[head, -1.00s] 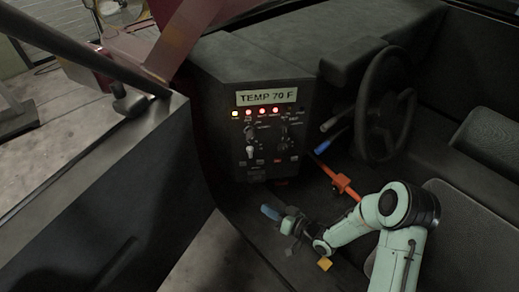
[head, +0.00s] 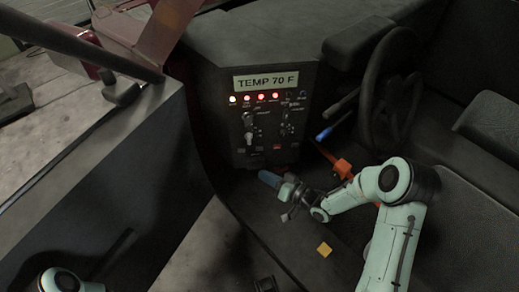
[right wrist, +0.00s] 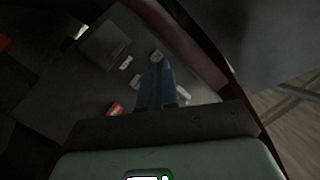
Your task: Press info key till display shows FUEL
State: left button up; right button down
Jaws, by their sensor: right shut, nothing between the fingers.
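The dark control panel (head: 263,118) stands below the windscreen. Its display (head: 265,81) reads TEMP 70 F. Several lit lamps sit under the display, with switches and small keys lower down. A red key (head: 277,146) is at the lower right of the panel, and it also shows in the right wrist view (right wrist: 115,109). Labels are too small to tell which key is info. My right gripper (head: 268,178) is shut and empty, its blue fingertips in front of and below the panel, apart from it in the head view. In the right wrist view the fingers (right wrist: 158,84) point toward the keys and hide part of the panel.
The steering wheel (head: 389,92) and a blue-ended lever (head: 324,134) are right of the panel. An orange bar (head: 343,168) stands near my right arm. A yellow block (head: 324,249) lies on the floor. The dark door (head: 110,190) is at left.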

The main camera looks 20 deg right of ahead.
aim_at(259, 149)
pick_arm(q)
jog(key=shift+w+a+f+t+b, duration=0.25)
jog(key=shift+w+f+b, duration=0.15)
jog(key=shift+w, duration=0.2)
jog(key=shift+w+a+f+t+b, duration=0.15)
jog(key=shift+w+a+f+b, duration=0.15)
jog(key=shift+w+f, duration=0.25)
pick_arm(e)
jog(key=w+d, duration=0.2)
jog(key=w, duration=0.4)
jog(key=shift+w, duration=0.4)
jog(key=shift+w, duration=0.15)
dwell(0.5)
jog(key=shift+w, duration=0.25)
jog(key=shift+w+d, duration=0.2)
jog(key=shift+w, duration=0.15)
dwell(0.6)
pick_arm(q)
jog(key=shift+r, duration=0.1)
pick_arm(e)
jog(key=shift+s, duration=0.15)
pick_arm(q)
jog(key=shift+r, duration=0.25)
pick_arm(e)
jog(key=shift+s+a, duration=0.25)
jog(key=shift+s, duration=0.4)
